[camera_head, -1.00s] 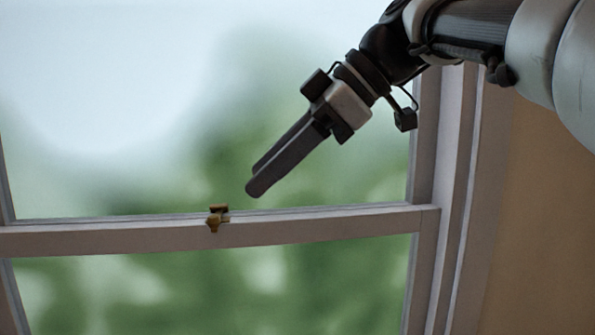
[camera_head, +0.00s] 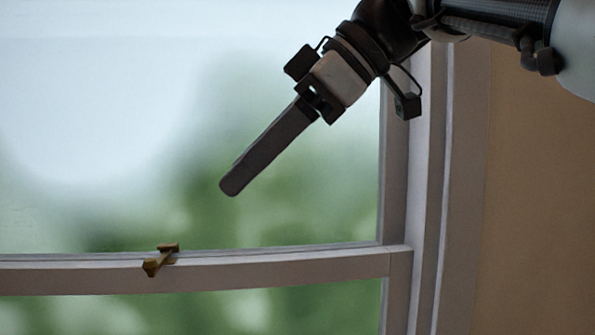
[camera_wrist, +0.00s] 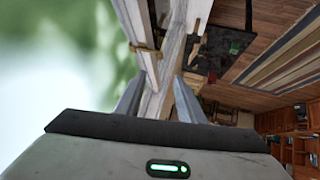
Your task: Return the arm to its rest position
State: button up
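My gripper (camera_head: 231,186) hangs in front of the window, pointing down and left, above and to the right of the brass latch (camera_head: 160,260). The latch sits on the window's middle rail. The gripper is clear of it in the picture. In the head view the two fingers overlap and look like one. In the wrist view, the gripper (camera_wrist: 158,80) has its two fingers apart with nothing held between them. My arm reaches in from the upper right.
The window frame's right upright (camera_head: 425,190) stands behind my wrist, with a tan wall (camera_head: 535,200) to its right. The wrist view shows a wooden floor (camera_wrist: 228,75), a striped rug (camera_wrist: 285,55) and shelves (camera_wrist: 290,130) at lower right.

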jog(key=shift+s, duration=0.1)
dwell(0.3)
jog(key=s+d+f+m+t+h, duration=0.1)
jog(key=s+d+f+m+h, duration=0.1)
jog(key=d+f+m, duration=0.4)
jog(key=s+d+f+m+t+h, duration=0.1)
jog(key=d+f+m+h, duration=0.3)
jog(key=f, duration=1.2)
jog(key=s+d+f+m+t+h, duration=0.2)
jog(key=s+d+f+m+h, duration=0.1)
jog(key=d+f+m, duration=0.6)
notch_tip(320, 180, down, 3)
jog(key=shift+d+r, duration=0.2)
jog(key=shift+d, duration=0.9)
jog(key=shift+c, duration=0.5)
jog(key=shift+s, duration=0.1)
